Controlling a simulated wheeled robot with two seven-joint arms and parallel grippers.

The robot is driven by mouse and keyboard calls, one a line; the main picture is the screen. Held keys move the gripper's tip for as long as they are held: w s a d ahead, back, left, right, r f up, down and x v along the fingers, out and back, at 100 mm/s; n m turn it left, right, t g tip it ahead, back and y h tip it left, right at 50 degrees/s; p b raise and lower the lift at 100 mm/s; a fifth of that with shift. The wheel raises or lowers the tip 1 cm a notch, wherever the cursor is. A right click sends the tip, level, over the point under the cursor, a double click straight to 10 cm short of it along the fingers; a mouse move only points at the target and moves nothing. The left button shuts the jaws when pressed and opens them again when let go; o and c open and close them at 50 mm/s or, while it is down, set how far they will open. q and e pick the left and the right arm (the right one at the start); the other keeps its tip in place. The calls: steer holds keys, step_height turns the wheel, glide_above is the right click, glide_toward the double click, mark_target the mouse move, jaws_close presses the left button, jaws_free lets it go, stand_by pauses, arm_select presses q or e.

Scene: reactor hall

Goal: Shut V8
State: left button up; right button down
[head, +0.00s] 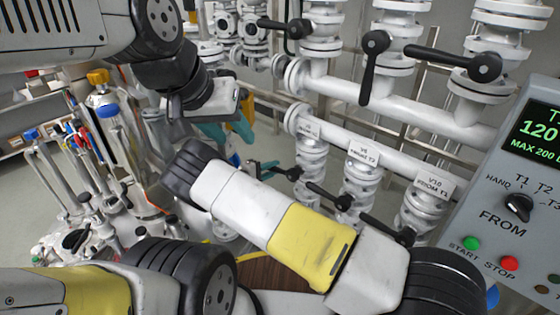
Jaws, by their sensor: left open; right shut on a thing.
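V8 is most likely the leftmost lower valve (311,160); its tag is too small to read. Its dark lever (280,171) points left, and its end lies by the top edge of my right forearm. My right gripper (255,169) is mostly hidden behind that forearm. Only a small dark part shows at the lever's end, where it appears shut on the lever. My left gripper (208,105) is at the upper left, open and empty, apart from the valves.
Two more lower valves, the middle one (360,183) and V10 (425,210), stand to the right with similar levers. Upper valves with black levers (372,65) stand above. A control panel (515,200) is at the right.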

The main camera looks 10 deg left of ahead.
steer(key=shift+w+a+r+m+y, duration=0.1)
steer(key=shift+r+m+y, duration=0.05)
steer(key=shift+r+m, duration=0.45)
steer(key=shift+w+a+r+m+y, duration=0.15)
steer(key=shift+r+m, duration=0.25)
steer(key=shift+r, duration=0.35)
steer(key=shift+s, duration=0.1)
steer(key=shift+d, duration=0.1)
steer(key=c, duration=1.3)
jaws_free()
steer(key=shift+f, duration=0.1)
steer(key=shift+s, duration=0.15)
